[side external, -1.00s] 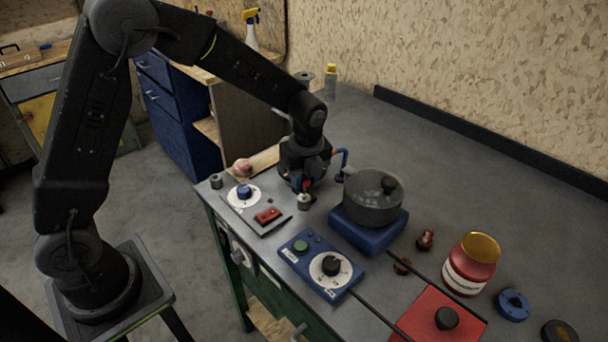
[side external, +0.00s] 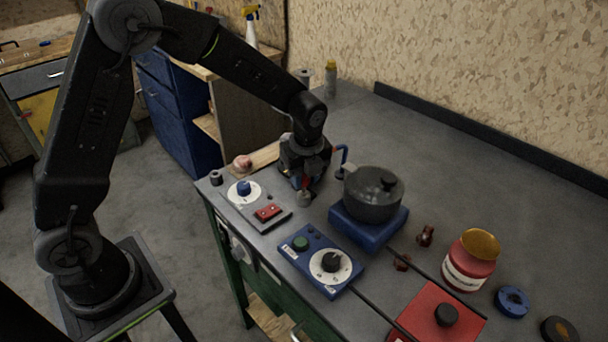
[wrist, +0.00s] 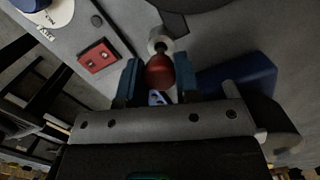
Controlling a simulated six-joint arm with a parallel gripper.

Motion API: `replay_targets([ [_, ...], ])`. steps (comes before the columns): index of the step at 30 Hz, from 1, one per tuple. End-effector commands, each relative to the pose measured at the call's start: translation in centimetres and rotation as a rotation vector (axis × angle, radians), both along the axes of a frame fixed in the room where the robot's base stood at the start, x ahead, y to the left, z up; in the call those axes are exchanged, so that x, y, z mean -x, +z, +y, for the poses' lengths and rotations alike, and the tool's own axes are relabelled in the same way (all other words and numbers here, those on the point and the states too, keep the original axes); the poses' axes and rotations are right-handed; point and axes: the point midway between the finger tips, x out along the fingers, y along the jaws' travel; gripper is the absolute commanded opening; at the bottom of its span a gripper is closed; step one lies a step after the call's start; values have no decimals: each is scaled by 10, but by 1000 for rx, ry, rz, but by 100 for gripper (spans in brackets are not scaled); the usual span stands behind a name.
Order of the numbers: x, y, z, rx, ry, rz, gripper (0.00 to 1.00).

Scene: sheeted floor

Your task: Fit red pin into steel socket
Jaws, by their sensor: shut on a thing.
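My gripper (wrist: 159,75) is shut on the red pin (wrist: 159,70), which sits between its two blue fingers in the wrist view. The steel socket (wrist: 160,40) is a small round metal piece just beyond the pin's end in that view. In the side external view my gripper (side external: 305,181) points down over the bench, with a bit of the red pin (side external: 307,183) showing between the fingers. The steel socket (side external: 305,198) stands right below it. The pin's tip is at or just over the socket's top; I cannot tell whether it is inside.
A grey panel with a red switch (side external: 268,212) and blue knob (side external: 243,188) lies left of the socket. A dark pot (side external: 372,198) on a blue base (side external: 345,225) stands close on the right. A blue dial box (side external: 312,270) lies in front.

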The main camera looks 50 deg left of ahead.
Motion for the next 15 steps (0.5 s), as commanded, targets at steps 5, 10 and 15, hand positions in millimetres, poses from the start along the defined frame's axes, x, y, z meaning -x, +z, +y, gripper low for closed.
replay_targets([
  [5,0,0,0,0,0,0,6],
  [10,0,-2,0,0,0,0,6],
  [15,0,-6,0,0,0,1,6],
])
